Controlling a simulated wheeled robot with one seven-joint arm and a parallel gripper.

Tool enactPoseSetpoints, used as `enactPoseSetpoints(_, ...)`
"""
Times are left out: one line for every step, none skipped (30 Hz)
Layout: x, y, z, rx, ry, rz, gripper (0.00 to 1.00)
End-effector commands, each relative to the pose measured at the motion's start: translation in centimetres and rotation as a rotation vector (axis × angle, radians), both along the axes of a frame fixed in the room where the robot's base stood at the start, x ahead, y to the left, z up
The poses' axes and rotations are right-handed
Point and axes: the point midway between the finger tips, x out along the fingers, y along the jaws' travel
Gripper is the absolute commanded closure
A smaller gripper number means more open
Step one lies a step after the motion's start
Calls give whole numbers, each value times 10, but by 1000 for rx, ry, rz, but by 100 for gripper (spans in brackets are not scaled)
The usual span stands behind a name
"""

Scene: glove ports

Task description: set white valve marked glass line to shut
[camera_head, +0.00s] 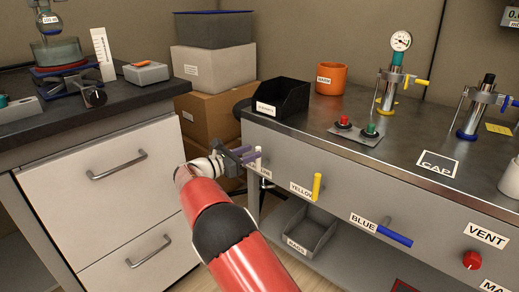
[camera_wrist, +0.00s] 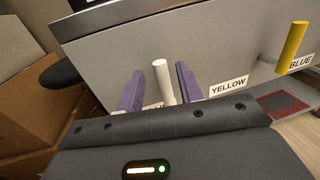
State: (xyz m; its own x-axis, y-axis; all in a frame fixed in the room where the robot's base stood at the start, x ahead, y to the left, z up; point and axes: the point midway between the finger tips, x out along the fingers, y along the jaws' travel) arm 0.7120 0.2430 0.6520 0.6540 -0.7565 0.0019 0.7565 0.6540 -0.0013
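The white valve handle (camera_head: 258,157) is a short white bar on the front panel of the right-hand bench, at its left end. It stands about upright. Its label (camera_head: 262,171) is partly hidden by my gripper, so the full words cannot be read. My gripper (camera_head: 243,154) is at the panel beside the handle, with purple fingers. In the wrist view, the white handle (camera_wrist: 164,82) shows between the two open fingers (camera_wrist: 160,92), with a gap on each side. I cannot tell whether the fingertips reach past it.
A yellow handle (camera_head: 317,187) stands upright to the right, and a blue handle (camera_head: 394,237) lies nearly level beyond it. A red knob (camera_head: 472,260) is under VENT. A black bin (camera_head: 282,97) sits on the bench above. A drawer cabinet (camera_head: 110,190) and stacked boxes (camera_head: 210,110) are left.

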Motion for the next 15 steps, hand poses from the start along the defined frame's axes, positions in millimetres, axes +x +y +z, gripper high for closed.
enactPoseSetpoints(6,-8,0,0,0,-4,64)
enactPoseSetpoints(9,-11,0,1,1,-3,64)
enactPoseSetpoints(12,-15,0,1,1,-2,64)
enactPoseSetpoints(15,-18,0,1,1,-2,64)
enactPoseSetpoints(17,-21,0,1,1,-2,64)
enactPoseSetpoints(20,-24,-1,1,1,-2,64)
enactPoseSetpoints(21,-25,0,1,1,-2,64)
enactPoseSetpoints(22,-27,0,1,1,-1,64)
enactPoseSetpoints(24,-28,-1,1,1,-1,64)
enactPoseSetpoints(24,-29,-1,1,1,-1,64)
enactPoseSetpoints(25,-29,-1,1,1,-1,64)
enactPoseSetpoints(25,-30,-1,1,1,-1,64)
enactPoseSetpoints(25,-30,-1,2,1,0,64)
enactPoseSetpoints(25,-30,-1,2,1,0,64)
enactPoseSetpoints(25,-30,-1,2,1,0,64)
